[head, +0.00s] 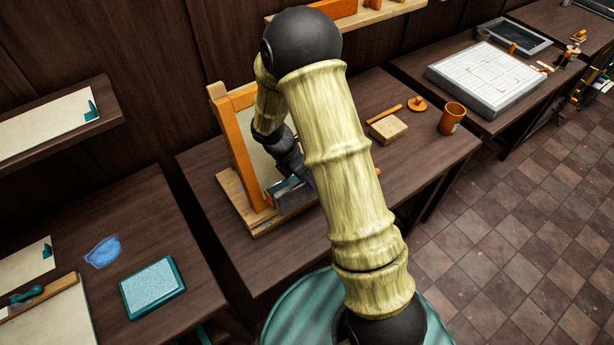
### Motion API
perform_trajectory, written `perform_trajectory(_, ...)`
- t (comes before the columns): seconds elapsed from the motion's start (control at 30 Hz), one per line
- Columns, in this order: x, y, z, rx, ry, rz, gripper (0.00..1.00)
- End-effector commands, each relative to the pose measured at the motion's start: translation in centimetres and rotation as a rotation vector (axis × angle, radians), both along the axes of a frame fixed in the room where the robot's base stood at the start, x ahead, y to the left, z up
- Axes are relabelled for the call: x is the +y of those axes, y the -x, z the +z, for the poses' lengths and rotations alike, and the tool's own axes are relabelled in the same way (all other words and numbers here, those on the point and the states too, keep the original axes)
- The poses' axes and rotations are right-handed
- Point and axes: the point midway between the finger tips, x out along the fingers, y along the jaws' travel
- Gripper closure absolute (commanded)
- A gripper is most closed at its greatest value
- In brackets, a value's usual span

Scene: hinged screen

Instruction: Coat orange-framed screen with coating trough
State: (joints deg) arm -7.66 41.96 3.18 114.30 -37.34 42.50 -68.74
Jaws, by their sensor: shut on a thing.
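The orange-framed screen (237,146) stands nearly upright on a wooden base (237,196) at the left end of the middle table. Part of its pale mesh shows, and my arm hides its right side. My gripper (288,194) is low in front of the screen, near its bottom edge. It is shut on a dark grey, trough-like thing with a teal edge, which seems to be the coating trough (294,202). My arm hides much of the trough and fingers. I cannot tell whether the trough touches the mesh.
An orange cup (451,118), a wooden block (388,129) and small orange tools stand right of my arm on the table (350,90). A left table holds a teal-framed pad (152,287) and a blue patch (103,252). A shelf (60,125) juts out at upper left.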

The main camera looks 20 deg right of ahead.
Motion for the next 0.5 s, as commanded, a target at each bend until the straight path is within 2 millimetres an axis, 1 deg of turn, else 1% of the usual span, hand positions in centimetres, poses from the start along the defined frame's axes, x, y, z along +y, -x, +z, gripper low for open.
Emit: perform_trajectory(0.5,0.3,-0.8,2.7,-0.006,-0.002,0.001,1.00)
